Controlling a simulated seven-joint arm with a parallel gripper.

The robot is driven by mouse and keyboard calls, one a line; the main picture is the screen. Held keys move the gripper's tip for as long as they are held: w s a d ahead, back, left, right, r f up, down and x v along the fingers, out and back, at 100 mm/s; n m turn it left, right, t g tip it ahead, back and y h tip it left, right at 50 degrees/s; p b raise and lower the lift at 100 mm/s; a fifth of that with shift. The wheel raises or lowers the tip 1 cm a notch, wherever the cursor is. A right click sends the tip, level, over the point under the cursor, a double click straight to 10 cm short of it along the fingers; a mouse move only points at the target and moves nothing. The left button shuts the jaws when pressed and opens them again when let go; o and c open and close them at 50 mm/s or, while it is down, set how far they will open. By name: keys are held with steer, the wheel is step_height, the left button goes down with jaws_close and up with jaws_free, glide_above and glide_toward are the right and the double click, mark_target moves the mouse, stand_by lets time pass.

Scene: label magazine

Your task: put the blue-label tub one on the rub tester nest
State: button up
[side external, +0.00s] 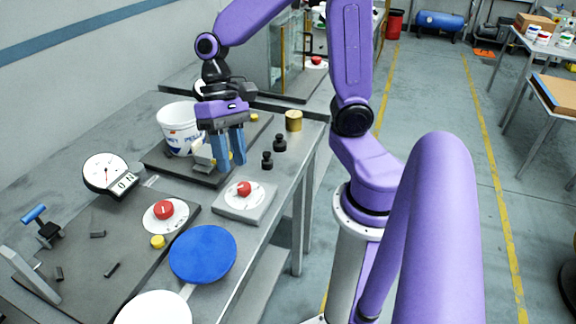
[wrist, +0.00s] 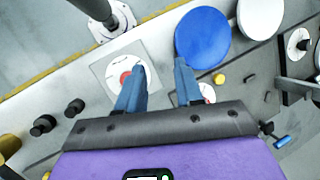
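A white tub (side external: 176,128) with a blue and red printed label stands upright at the back of the bench, on or beside a dark base plate (side external: 170,158). My gripper (side external: 231,167) is in front and to the right of it in the side view, fingers pointing down, partly covering the tub. In the wrist view the two blue fingertips (wrist: 161,68) are apart with nothing between them, and no tub shows there. A blue disc (side external: 203,254) and a white disc (side external: 153,308) lie near the bench's front edge. I cannot tell which fixture is the rub tester nest.
Red knobs sit on a dark plate (side external: 126,240) and a grey box (side external: 245,205). Black weights (side external: 280,143) and a brass cylinder (side external: 293,120) stand right of my gripper.

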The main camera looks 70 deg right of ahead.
steer(key=s+d+n+t+h, duration=0.1)
steer(key=s+n+t+h, duration=0.2)
steer(key=s+n, duration=0.8)
steer(key=f+n, duration=0.1)
steer(key=n, duration=0.3)
steer(key=shift+s, duration=0.2)
